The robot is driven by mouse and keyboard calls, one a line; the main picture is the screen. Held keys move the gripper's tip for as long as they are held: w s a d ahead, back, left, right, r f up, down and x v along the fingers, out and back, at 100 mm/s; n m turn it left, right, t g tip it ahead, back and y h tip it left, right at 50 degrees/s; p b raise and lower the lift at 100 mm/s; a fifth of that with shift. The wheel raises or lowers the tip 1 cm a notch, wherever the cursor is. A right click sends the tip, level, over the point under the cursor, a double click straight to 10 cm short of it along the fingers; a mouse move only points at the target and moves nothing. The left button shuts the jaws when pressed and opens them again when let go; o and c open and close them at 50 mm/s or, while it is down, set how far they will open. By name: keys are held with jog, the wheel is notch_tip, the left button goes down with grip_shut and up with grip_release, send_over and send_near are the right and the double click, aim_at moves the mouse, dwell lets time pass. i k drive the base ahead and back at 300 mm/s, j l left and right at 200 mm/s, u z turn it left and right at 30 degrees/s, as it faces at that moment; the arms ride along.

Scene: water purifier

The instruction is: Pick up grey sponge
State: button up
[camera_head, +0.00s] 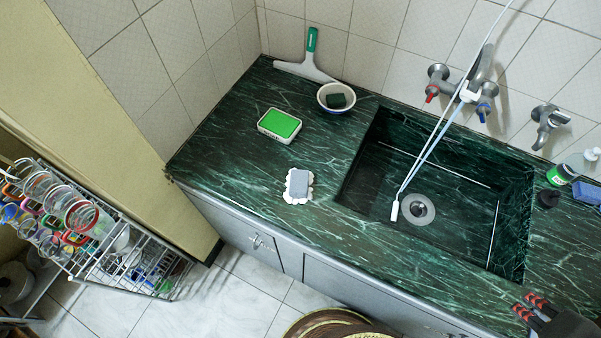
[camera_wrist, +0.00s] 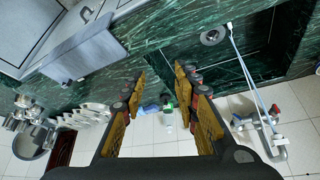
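The grey sponge (camera_head: 299,182) lies on a white scalloped dish (camera_head: 290,198) on the green marble counter, left of the sink in the head view. I do not see it in the wrist view. My gripper (camera_head: 529,307) is at the lower right of the head view, across the sink from the sponge and well apart from it. In the wrist view my gripper (camera_wrist: 161,78) has its two fingers spread, with nothing between them.
The sink (camera_head: 385,185) with a white hose lies between. Taps (camera_head: 462,88) project from the wall. A blue sponge (camera_head: 588,192) is at right.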

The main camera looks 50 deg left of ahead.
aim_at(298, 190)
jog(key=u, duration=2.2)
